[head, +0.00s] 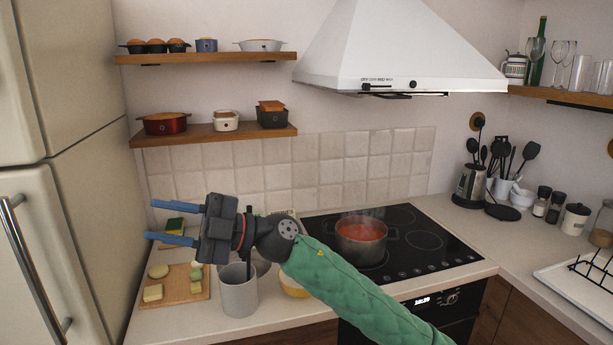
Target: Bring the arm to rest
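My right arm (350,295), in a green quilted sleeve, comes in from the lower right and reaches left over the counter. My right gripper (161,222) points left, with its two blue fingers spread apart and nothing between them. It is in the air, above and behind the cutting board in the picture, near the fridge side. My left gripper is not in view.
A pot of red food (362,232) steams on the black cooktop (424,240). A grey cylinder container (238,292) stands below the wrist, beside a cutting board (203,283) with food pieces. A fridge (75,120) bounds the left; two shelves (215,133) (210,58) hang above.

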